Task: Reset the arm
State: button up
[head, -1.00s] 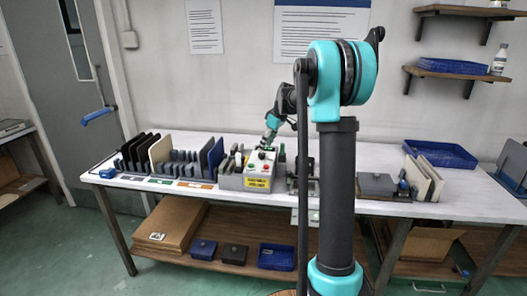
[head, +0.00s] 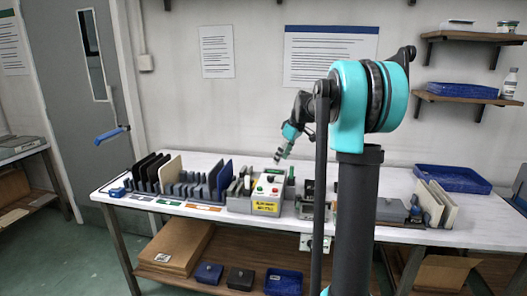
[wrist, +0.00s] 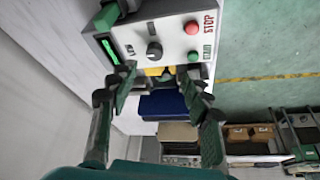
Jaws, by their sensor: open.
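My gripper (head: 280,156) is open and empty in the head view, raised above the back of the table, with its fingers pointing down and left. In the wrist view my gripper (wrist: 157,92) shows both fingers spread apart with nothing between them. A white control box (head: 267,190) with a red button, a green button and a yellow label stands on the table below my gripper. The box also shows in the wrist view (wrist: 172,45), ahead of the fingers, with a dark knob, a STOP label and a green display. The fingers appear apart from it.
On the white table (head: 400,180), a rack (head: 190,186) of upright dark and tan panels stands left of the box. A blue tray (head: 452,178) lies at the back right, near cream panels (head: 437,203). Wall shelves (head: 470,98) hang at upper right.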

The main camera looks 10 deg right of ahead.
jog(key=s+f+m+h, duration=0.1)
jog(key=s+f+m, duration=0.2)
jog(key=s+f, duration=0.4)
jog(key=s+f+m+t+h, duration=0.1)
jog(key=s+f+m, duration=0.2)
jog(key=s, duration=1.4)
jog(key=s+f+m+h, duration=0.1)
jog(key=s+f+m, duration=0.2)
jog(key=s+f, duration=0.8)
jog(key=shift+s+f+m, duration=0.25)
jog(key=shift+s+m, duration=0.05)
jog(key=shift+s, duration=0.75)
jog(key=shift+d, duration=0.1)
